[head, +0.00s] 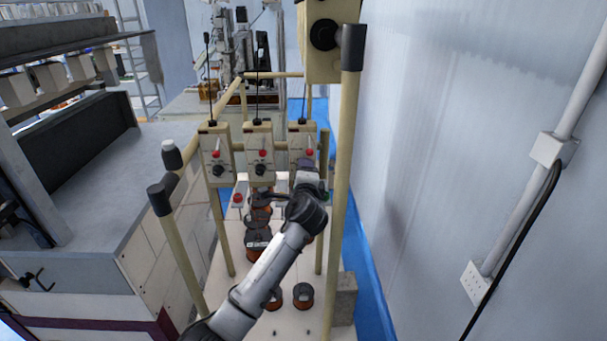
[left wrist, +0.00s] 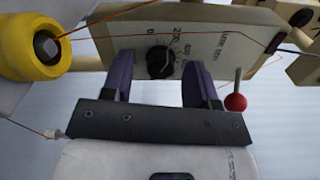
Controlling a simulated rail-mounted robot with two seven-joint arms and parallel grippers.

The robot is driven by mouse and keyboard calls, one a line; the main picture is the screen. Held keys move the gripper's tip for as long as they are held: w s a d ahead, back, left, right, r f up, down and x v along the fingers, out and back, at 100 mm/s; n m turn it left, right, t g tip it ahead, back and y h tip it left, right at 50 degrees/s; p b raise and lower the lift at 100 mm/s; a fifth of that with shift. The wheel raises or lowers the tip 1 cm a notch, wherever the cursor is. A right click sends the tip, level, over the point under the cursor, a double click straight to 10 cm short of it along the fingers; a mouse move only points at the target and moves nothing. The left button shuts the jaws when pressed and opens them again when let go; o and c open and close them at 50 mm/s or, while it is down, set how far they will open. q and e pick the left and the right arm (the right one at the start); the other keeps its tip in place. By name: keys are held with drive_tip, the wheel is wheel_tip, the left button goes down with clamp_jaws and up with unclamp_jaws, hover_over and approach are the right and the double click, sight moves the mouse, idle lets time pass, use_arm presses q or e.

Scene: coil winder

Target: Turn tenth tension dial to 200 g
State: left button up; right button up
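My left gripper (head: 306,168) is at the front of the right-hand tension box (head: 302,134) of three in the head view, hiding its dial there. In the left wrist view, my left gripper (left wrist: 158,70) has its two purple fingers apart, one on each side of a black dial (left wrist: 160,64). Gaps seem to show between dial and fingers. The dial sits on a beige face with a printed scale (left wrist: 210,48), seen upside down and partly legible; I cannot tell the exact setting. My right gripper is in neither view.
Two similar tension boxes (head: 217,150) (head: 259,146) stand to the left. A red ball-ended lever (left wrist: 235,102) is just right of the fingers. A yellow pulley (left wrist: 32,46) and thin red wire are near. A beige post (head: 342,190) stands close right of the arm.

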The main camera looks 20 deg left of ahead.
use_arm(q)
drive_tip(key=v, duration=0.7)
drive_tip(key=shift+s+b, duration=0.25)
drive_tip(key=shift+b, duration=0.05)
idle(0.6)
